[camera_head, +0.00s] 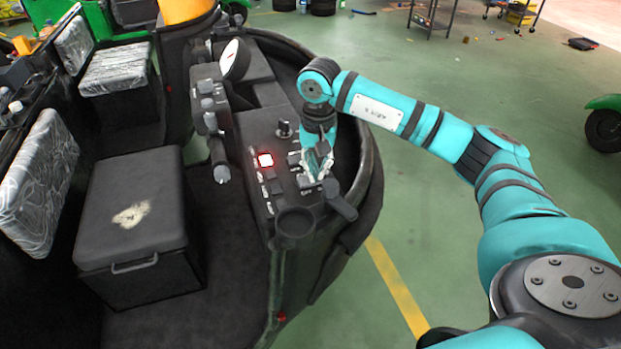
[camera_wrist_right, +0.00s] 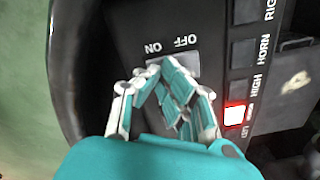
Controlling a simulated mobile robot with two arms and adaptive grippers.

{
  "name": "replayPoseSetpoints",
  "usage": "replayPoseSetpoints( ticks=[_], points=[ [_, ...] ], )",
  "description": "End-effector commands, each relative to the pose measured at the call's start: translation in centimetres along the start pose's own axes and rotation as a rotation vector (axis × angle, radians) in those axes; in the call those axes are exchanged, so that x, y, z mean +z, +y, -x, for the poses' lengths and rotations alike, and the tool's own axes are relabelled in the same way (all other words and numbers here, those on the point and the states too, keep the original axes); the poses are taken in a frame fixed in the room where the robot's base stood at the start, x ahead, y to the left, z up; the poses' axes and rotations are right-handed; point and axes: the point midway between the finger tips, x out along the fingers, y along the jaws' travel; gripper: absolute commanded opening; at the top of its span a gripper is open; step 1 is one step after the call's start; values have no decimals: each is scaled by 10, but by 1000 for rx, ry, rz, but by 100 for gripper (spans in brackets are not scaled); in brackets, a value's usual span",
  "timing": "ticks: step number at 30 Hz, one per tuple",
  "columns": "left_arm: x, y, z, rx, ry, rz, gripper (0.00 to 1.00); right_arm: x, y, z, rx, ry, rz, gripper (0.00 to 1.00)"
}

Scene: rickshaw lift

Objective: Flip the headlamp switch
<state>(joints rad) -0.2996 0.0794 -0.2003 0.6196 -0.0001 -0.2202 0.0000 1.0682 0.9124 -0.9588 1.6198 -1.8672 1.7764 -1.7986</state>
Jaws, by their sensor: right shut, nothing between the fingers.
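The rickshaw's dark control panel (camera_head: 258,130) carries several switches. In the right wrist view, a light grey switch (camera_wrist_right: 188,62) lies beside the upside-down words ON and OFF. No headlamp label is readable, so I cannot tell from lettering whether this is the headlamp switch. My right gripper (camera_head: 322,152) is over the right side of the panel, pointing down. Its fingers are shut and empty. In the wrist view its fingertips (camera_wrist_right: 164,72) overlap the grey switch and hide part of it; contact cannot be told. My left gripper is not in view.
A red-lit button (camera_head: 265,160) glows left of the gripper. A dark lever (camera_head: 340,200) and a round cup holder (camera_head: 294,224) sit close by. A gauge (camera_head: 234,60) stands farther back. The black rim curves around the panel's right side; open green floor lies beyond.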

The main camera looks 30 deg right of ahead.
Motion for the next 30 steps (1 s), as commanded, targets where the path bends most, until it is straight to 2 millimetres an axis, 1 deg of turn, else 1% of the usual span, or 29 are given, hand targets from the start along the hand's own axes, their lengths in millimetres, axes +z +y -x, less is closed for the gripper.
replayPoseSetpoints(
  ticks=[3,7,30],
  points=[
    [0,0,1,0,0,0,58,1,0,0,2,-2,1,0],
    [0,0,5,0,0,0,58,0,0,7,1,-1,1,0],
    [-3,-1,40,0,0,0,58,0,0,68,1,0,0,0]
  ],
)
